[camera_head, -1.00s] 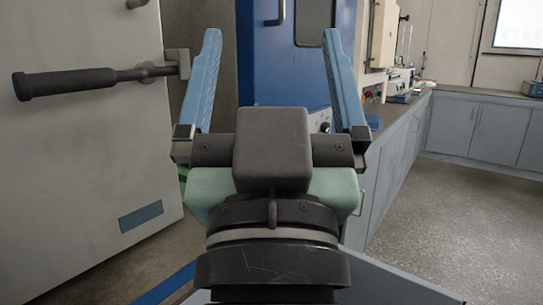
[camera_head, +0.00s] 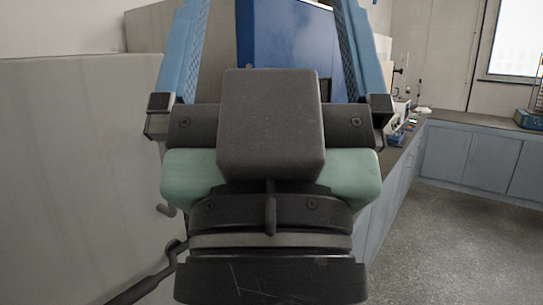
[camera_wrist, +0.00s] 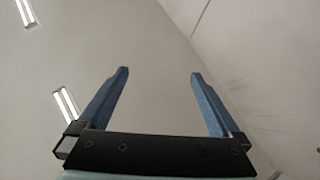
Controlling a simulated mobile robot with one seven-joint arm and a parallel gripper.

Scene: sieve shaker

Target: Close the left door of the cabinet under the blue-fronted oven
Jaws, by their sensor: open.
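The blue front of the oven (camera_head: 295,38) shows in the head view between my gripper's fingers. The cabinet under it and its left door cannot be made out; my gripper and wrist cover that area. My gripper (camera_head: 270,25) is open and empty, pointing up across the middle of the head view, with its blue fingertips cut off at the top edge. In the wrist view both blue fingers (camera_wrist: 158,74) stand wide apart, with only the plain ceiling and wall behind them.
A large grey panel (camera_head: 75,180) fills the left, with a dark handle bar (camera_head: 150,282) low beside my wrist. On the right, a bench with blue-grey cabinets (camera_head: 480,160) runs to the back and carries lab equipment (camera_head: 398,115). The speckled floor (camera_head: 450,240) at right is clear.

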